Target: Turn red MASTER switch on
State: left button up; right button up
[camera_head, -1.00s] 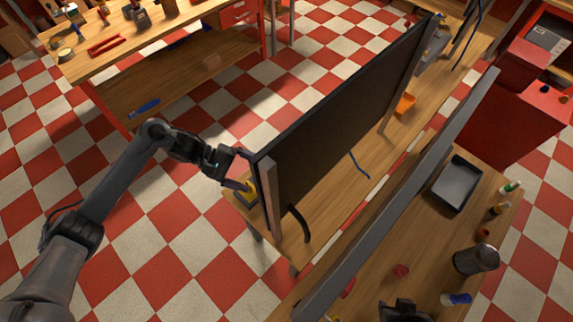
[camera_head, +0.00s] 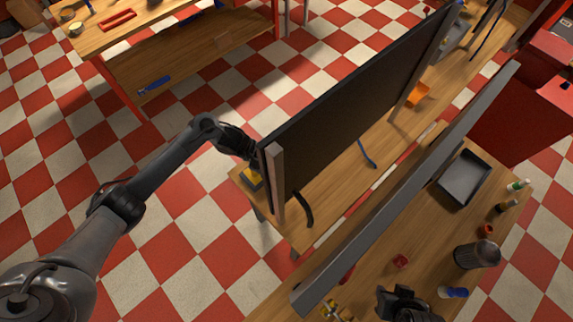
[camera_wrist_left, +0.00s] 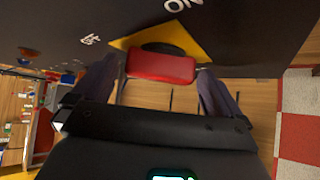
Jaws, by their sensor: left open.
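The red MASTER switch handle (camera_wrist_left: 162,68) shows in the left wrist view, on a yellow plate (camera_wrist_left: 190,40) fixed to a dark panel (camera_wrist_left: 60,25). White ON lettering sits near the plate. My left gripper (camera_wrist_left: 158,75) is open, with one finger on each side of the red handle; contact cannot be told. In the head view the panel (camera_head: 350,95) shows its back, and the switch is hidden. My left gripper reaches behind the panel's near left edge, its fingers hidden. My right gripper (camera_head: 403,303) is at the bottom edge, its fingers unclear.
The panel stands on a wooden bench (camera_head: 325,190). A long grey beam (camera_head: 410,185) runs in front. A nearer bench holds a grey tray (camera_head: 464,178), a dark cylinder (camera_head: 476,255) and small bottles. Checkered floor lies open at the left.

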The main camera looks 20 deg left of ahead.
pick_arm(q)
jog(key=shift+d, duration=0.1)
pick_arm(e)
jog(key=shift+d, duration=0.1)
pick_arm(q)
jog(key=shift+c, duration=0.2)
jog(key=c, duration=0.9)
jog(key=shift+c, duration=0.2)
